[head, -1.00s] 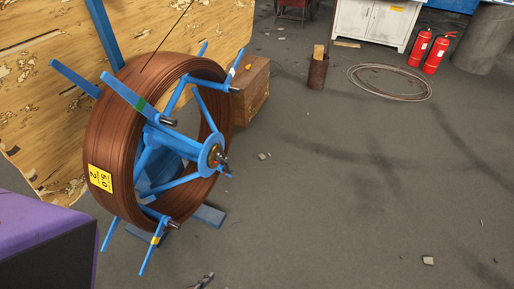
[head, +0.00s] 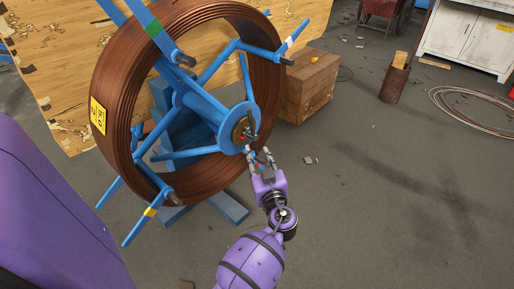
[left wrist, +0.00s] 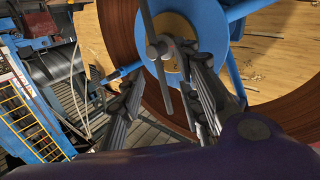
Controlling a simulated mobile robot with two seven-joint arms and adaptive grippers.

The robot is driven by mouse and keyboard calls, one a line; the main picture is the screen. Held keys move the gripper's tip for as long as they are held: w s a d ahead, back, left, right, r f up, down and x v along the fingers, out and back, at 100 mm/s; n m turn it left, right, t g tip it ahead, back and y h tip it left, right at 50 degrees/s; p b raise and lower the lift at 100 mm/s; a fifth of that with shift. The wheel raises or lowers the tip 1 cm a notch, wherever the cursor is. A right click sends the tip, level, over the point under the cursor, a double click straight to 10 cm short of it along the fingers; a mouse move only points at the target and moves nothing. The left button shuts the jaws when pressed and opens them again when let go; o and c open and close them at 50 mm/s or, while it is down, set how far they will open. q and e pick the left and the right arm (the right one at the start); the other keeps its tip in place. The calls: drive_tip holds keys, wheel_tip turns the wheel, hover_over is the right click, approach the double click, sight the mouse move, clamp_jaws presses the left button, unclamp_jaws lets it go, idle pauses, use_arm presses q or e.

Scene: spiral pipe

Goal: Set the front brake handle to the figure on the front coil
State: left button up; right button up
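The copper-brown coil (head: 120,95) hangs on a blue reel (head: 205,112). A yellow tag (head: 98,116) on the coil's left side has black figures, too small to read surely. At the reel's hub, a brass disc (head: 240,131) carries a small dark brake handle (head: 251,118). In the left wrist view, the handle (left wrist: 154,62) is a grey bar crossing the hub. My left gripper (head: 261,158) is open just in front of the hub; its fingers (left wrist: 165,100) stand apart, with the bar's lower end seen between them. Contact cannot be told. My right gripper is not in view.
A wooden crate (head: 312,85) stands behind the reel to the right. Blue spokes stick out around the coil, and a blue foot (head: 223,206) lies below. The floor at right is mostly clear.

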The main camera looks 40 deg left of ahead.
sight(253, 135)
use_arm(q)
drive_tip(key=x, duration=0.4)
drive_tip(key=r+x, duration=0.1)
drive_tip(key=x, duration=0.1)
drive_tip(key=shift+w+a+p, duration=0.15)
drive_tip(key=shift+w+p, duration=0.2)
drive_tip(key=shift+w, duration=0.1)
drive_tip(key=shift+w+a, duration=0.35)
drive_tip(key=shift+a, duration=0.2)
drive_tip(key=shift+f, duration=0.1)
clamp_jaws()
